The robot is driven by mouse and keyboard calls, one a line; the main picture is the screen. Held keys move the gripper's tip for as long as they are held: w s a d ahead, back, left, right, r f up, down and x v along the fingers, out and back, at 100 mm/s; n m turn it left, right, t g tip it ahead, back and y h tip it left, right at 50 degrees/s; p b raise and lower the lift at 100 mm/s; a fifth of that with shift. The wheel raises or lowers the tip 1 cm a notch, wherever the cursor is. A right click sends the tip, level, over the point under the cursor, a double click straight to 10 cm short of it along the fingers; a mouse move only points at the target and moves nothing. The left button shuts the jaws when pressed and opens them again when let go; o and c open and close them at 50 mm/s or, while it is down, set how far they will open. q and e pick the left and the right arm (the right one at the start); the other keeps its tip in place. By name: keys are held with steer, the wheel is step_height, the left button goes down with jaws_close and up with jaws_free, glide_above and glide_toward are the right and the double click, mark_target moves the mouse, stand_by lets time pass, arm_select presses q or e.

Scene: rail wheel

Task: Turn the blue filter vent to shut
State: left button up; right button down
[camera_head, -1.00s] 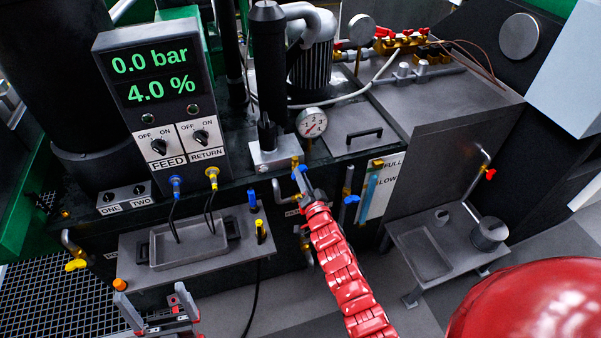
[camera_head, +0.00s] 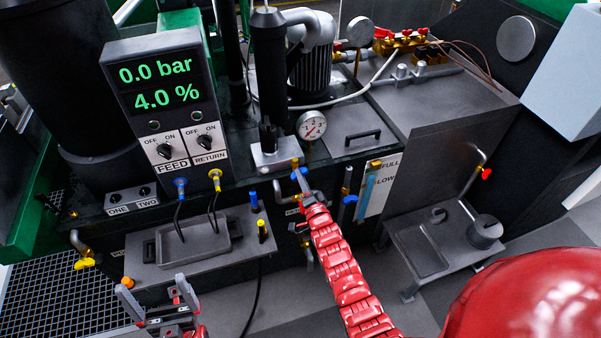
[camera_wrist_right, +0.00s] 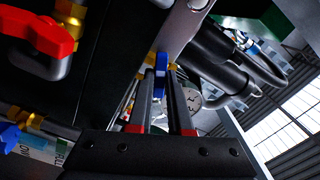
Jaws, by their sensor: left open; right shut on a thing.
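The blue filter vent (camera_head: 299,173) is a small blue handle on a brass fitting. It sits on the front of the bench, below the black filter column (camera_head: 268,75). My right gripper (camera_head: 302,181) reaches it from below and is shut on it. In the right wrist view, the blue handle (camera_wrist_right: 161,66) shows between the tips of my right gripper's dark fingers (camera_wrist_right: 160,90). The fingers hide part of it. My left gripper (camera_head: 154,290) is open and empty at the lower left, in front of the bench and below the tray shelf.
A display box (camera_head: 163,100) reads 0.0 bar and 4.0 %. A round gauge (camera_head: 311,125) stands just right of the vent. Another blue handle (camera_head: 350,199) is to the right of my right gripper. In the wrist view a red handle (camera_wrist_right: 40,30) is at the upper left.

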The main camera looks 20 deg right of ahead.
steer(key=shift+f+m, duration=0.15)
steer(key=shift+m, duration=0.25)
steer(key=m+b, duration=0.2)
steer(key=m, duration=0.2)
steer(key=shift+f, duration=0.1)
steer(key=c, duration=0.7)
jaws_free()
steer(key=shift+r, duration=0.2)
steer(key=shift+s, duration=0.1)
